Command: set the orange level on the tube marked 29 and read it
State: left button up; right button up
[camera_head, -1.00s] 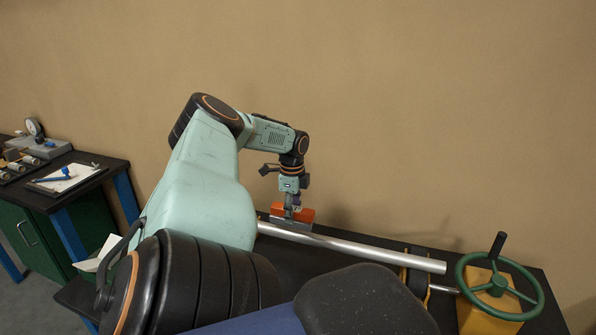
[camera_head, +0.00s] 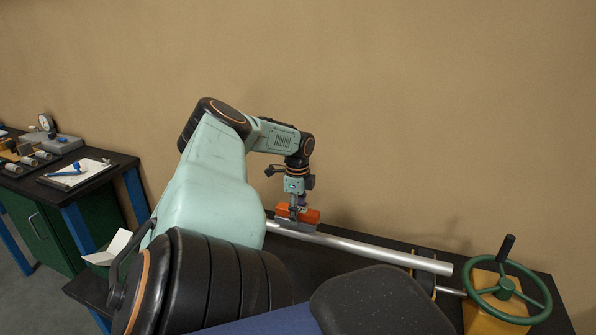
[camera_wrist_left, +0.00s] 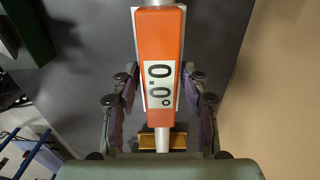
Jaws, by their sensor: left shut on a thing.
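The orange level (camera_head: 312,215) sits along the top of a silver tube (camera_head: 380,249), near its left end, and appears to touch it. My left gripper (camera_head: 298,207) is over the level, shut on its sides. In the left wrist view the level (camera_wrist_left: 158,40) lies lengthwise in line with the tube (camera_wrist_left: 162,140), between the two fingers of the gripper (camera_wrist_left: 161,90). Its display (camera_wrist_left: 160,85) reads 0.0, turned sideways. No number on the tube is legible. My right gripper is out of view.
A green handwheel (camera_head: 505,288) on a yellow block (camera_head: 492,317) stands beside the tube's right end. A brown block (camera_wrist_left: 176,141) shows near the tube in the wrist view. A dark side bench (camera_head: 108,179) at left holds a clipboard (camera_head: 90,170) and a dial gauge (camera_head: 46,122).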

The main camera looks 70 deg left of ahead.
aim_at(298, 233)
pick_arm(q)
jog(key=shift+f, duration=0.1)
jog(key=shift+w+a+f+b, duration=0.1)
jog(key=shift+w+f+b, duration=0.05)
jog(key=shift+f+b, duration=0.9)
jog(key=shift+b, duration=0.05)
jog(key=shift+f, duration=0.15)
jog(key=shift+w, duration=0.1)
jog(key=shift+s, duration=0.2)
jog(key=shift+f, duration=0.1)
jog(key=shift+f, duration=0.2)
